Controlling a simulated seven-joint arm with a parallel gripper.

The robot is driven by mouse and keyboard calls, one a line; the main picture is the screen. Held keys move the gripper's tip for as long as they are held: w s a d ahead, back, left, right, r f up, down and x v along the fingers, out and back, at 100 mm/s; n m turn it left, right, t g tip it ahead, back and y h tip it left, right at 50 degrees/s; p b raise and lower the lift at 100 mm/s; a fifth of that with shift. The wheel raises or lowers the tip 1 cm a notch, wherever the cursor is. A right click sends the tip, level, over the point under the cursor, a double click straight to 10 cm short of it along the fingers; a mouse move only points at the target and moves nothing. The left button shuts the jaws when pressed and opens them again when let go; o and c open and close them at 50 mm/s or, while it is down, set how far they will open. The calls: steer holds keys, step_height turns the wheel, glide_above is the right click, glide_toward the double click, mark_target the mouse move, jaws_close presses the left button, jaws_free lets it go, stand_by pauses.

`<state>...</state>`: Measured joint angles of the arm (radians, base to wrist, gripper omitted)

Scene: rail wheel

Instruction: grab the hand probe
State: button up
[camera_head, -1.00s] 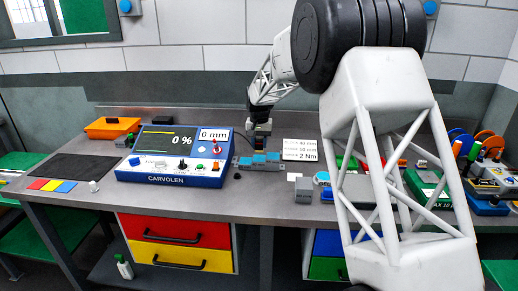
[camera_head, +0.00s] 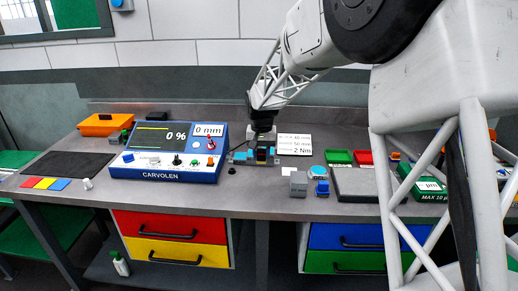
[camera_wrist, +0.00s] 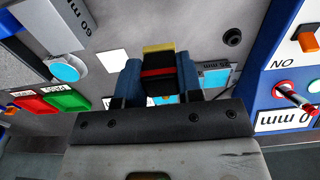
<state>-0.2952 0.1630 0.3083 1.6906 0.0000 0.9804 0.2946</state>
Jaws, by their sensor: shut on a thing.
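My gripper (camera_head: 262,153) is at the dark holder with blue pads (camera_head: 240,157), right of the blue CARVOLEN console (camera_head: 170,155). In the wrist view its two blue fingers (camera_wrist: 160,82) are shut on a black block with a red band and a yellow end (camera_wrist: 158,70), which I take to be the hand probe. The block lies between the fingers, and its lower part is hidden by the gripper. Blue pads of the holder (camera_wrist: 217,78) show beside and behind it. I cannot tell whether the probe is clear of the holder.
A white card with values (camera_head: 295,145) stands just right of the gripper. A black knob (camera_head: 231,171) is near the holder's front.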

steer(key=shift+s+d+r, duration=0.1)
steer(key=shift+s+d, duration=0.05)
steer(key=shift+s, duration=0.35)
steer(key=shift+s+d, duration=0.15)
steer(key=shift+s, duration=0.35)
